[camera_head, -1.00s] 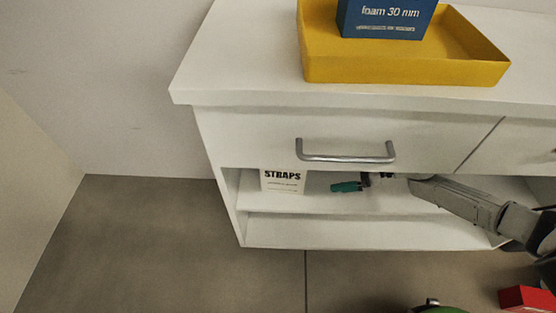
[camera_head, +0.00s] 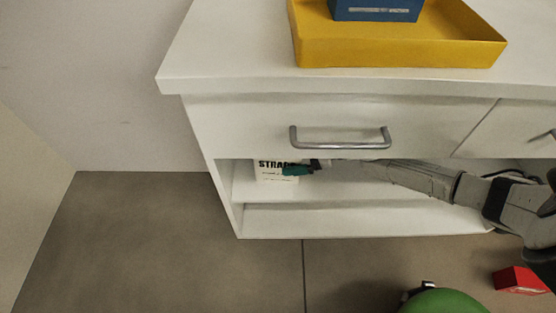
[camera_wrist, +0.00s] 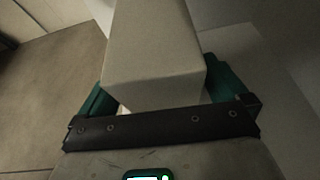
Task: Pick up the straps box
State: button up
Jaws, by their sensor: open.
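The straps box (camera_head: 270,175), white with black "STRAPS" lettering, stands on the open shelf under the drawer, at the shelf's left end. My gripper (camera_head: 296,170) is in front of the box and covers the right part of its label in the head view. In the wrist view a pale box (camera_wrist: 155,50) stands between the two green fingers of my gripper (camera_wrist: 165,95), one finger on each side. The jaws are open. Whether a finger touches the box I cannot tell.
A drawer with a metal handle (camera_head: 340,143) lies just above the shelf opening. A yellow tray (camera_head: 400,54) with a blue box (camera_head: 375,9) stands on the white cabinet top (camera_head: 230,60). A red object (camera_head: 518,280) and a green rounded object (camera_head: 445,301) are at the lower right.

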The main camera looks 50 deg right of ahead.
jog(key=shift+x, duration=0.8)
jog(key=shift+r, duration=0.1)
jog(key=c, duration=1.2)
jog(key=shift+r, duration=0.35)
jog(key=shift+s+a, duration=0.1)
jog(key=shift+s, duration=0.4)
